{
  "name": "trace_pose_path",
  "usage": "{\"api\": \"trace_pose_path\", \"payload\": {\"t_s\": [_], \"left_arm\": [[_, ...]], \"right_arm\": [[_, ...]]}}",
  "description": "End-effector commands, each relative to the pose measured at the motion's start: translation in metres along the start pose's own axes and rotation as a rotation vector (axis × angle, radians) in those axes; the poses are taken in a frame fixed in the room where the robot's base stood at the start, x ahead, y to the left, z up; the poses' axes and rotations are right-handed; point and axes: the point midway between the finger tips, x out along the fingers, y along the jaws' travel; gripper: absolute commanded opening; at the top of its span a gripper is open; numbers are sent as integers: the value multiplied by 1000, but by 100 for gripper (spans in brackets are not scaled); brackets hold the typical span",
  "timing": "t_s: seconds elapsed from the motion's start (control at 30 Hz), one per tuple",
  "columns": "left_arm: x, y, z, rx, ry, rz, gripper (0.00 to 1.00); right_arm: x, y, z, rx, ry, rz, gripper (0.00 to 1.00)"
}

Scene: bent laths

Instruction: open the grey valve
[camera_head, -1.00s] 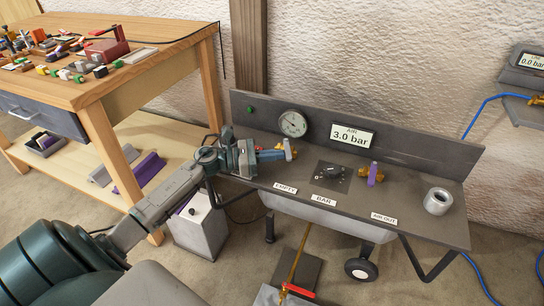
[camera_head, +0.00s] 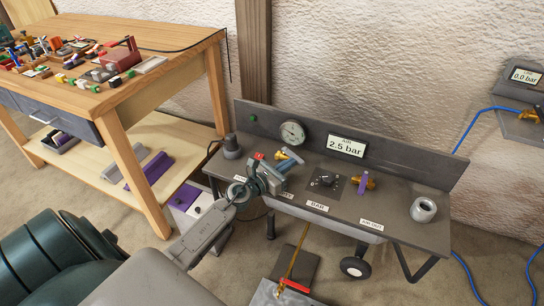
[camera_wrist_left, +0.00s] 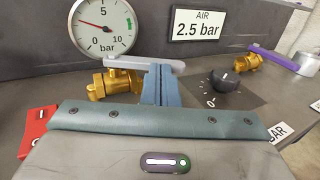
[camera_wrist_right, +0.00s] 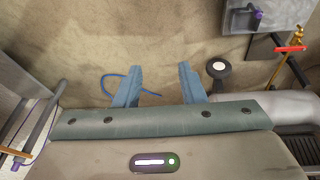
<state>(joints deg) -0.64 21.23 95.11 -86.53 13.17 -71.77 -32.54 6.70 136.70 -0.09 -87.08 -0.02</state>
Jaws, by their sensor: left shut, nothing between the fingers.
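The grey valve (camera_wrist_left: 115,82) is a brass body with a grey lever (camera_wrist_left: 150,63) on top, below the round gauge in the left wrist view. The lever lies roughly along the brass body, pointing right. In the head view the grey lever (camera_head: 293,155) shows just beyond my left gripper (camera_head: 281,170). My left gripper (camera_wrist_left: 157,85) is shut and empty, its fingertips upright against or just in front of the lever; I cannot tell if they touch. My right gripper (camera_wrist_right: 161,84) is open and empty, away from the bench, over the floor.
The air display (camera_head: 346,146) reads 2.5 bar beside the gauge (camera_head: 292,132). A black knob (camera_head: 326,181) and a purple-handled brass valve (camera_head: 364,187) sit to the right. A grey ring (camera_head: 423,209) stands at the panel's right end. A wooden workbench (camera_head: 150,95) stands left.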

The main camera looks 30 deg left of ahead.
Motion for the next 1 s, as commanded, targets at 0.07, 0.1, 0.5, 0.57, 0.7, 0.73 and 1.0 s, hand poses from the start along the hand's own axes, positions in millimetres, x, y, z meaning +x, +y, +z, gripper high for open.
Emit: {"api": "trace_pose_path", "payload": {"t_s": [0.07,0.1,0.5,0.57,0.7,0.73,1.0], "left_arm": [[2,-3,3,-3,-1,35,0],[3,-3,3,-2,-1,55,0],[18,-10,1,-3,0,49,0],[20,-10,0,-2,0,49,0],[24,-11,0,-2,0,49,0],[25,-12,0,-2,0,49,0],[28,-12,0,-1,0,49,0]], "right_arm": [[13,0,0,2,-12,-1,36],[21,0,1,3,-17,-2,36],[68,0,11,9,-46,-5,36],[71,0,12,9,-47,-6,36],[75,0,13,10,-50,-6,36],[75,0,14,10,-50,-6,36],[77,0,14,10,-49,-6,36]]}}
